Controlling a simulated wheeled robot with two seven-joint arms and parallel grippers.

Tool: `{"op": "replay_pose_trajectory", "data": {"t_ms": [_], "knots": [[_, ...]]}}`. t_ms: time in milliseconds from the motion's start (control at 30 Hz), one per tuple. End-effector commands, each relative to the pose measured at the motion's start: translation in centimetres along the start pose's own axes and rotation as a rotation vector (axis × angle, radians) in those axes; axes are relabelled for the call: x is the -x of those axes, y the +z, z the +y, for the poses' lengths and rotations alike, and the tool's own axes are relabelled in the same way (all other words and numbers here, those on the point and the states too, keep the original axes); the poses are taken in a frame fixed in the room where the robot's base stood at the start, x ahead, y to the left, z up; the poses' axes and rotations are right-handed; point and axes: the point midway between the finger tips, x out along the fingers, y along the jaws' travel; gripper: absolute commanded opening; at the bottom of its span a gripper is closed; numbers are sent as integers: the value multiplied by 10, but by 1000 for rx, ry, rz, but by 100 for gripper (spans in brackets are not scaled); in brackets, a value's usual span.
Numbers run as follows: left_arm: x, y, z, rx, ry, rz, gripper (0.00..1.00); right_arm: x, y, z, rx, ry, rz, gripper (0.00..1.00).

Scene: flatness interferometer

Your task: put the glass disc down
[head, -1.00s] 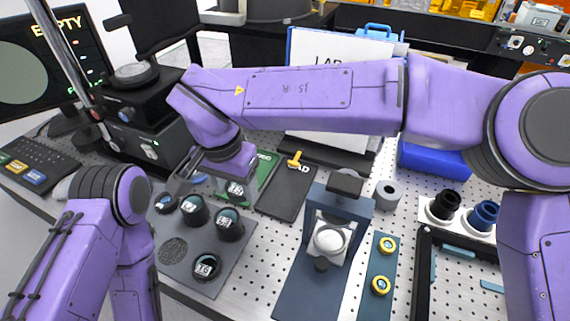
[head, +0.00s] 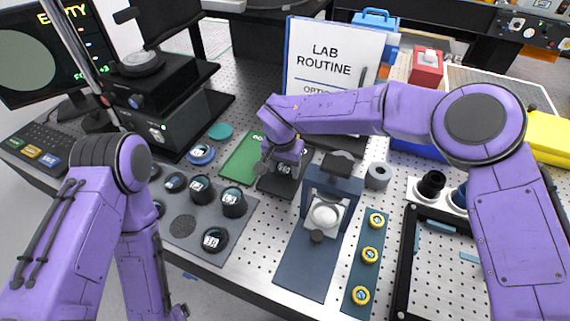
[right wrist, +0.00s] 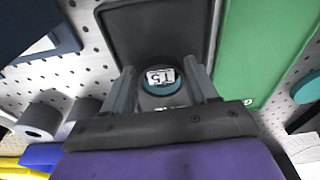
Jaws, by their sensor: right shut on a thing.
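My right gripper (head: 278,168) is shut on a glass disc (right wrist: 160,80) with a teal rim and a dark body. Its label appears to read 15 in the right wrist view. The disc sits between the two fingers, over the black tray (right wrist: 120,25). The wrist view does not show clearly whether it touches the tray. In the head view the gripper is over the same black tray (head: 268,192), beside the green tray (head: 240,160). My left arm runs down the left side of the head view, and its gripper is not visible.
A grey mat (head: 205,256) with several dark-bodied discs lies left of the trays. A blue stand (head: 308,255) with a white round part is to the right, near a grey ring (head: 378,176). A lab routine sign (head: 330,62) stands behind. Perforated table shows between them.

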Motion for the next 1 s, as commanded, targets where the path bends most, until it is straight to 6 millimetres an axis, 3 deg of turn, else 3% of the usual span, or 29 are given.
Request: {"op": "replay_pose_trajectory", "data": {"t_ms": [300, 333, 367, 733, 867, 1000], "knots": [[0, 0, 0, 0, 0, 0, 87, -4, 0, 0, -3, -2, 1, 27], [0, 0, 0, 0, 0, 0, 87, -5, 0, 0, -3, -2, 1, 61], [0, 0, 0, 0, 0, 0, 87, -4, 0, 0, -3, -2, 1, 69], [-2, 0, 0, 0, 0, 0, 87, 2, 0, 0, -2, -3, 2, 69], [-7, 3, 1, 0, 0, 0, 87, 28, 0, 0, -4, -5, 3, 69], [-12, 5, 1, 0, 0, 0, 87, 66, 0, 0, -2, -5, 4, 69]]}}
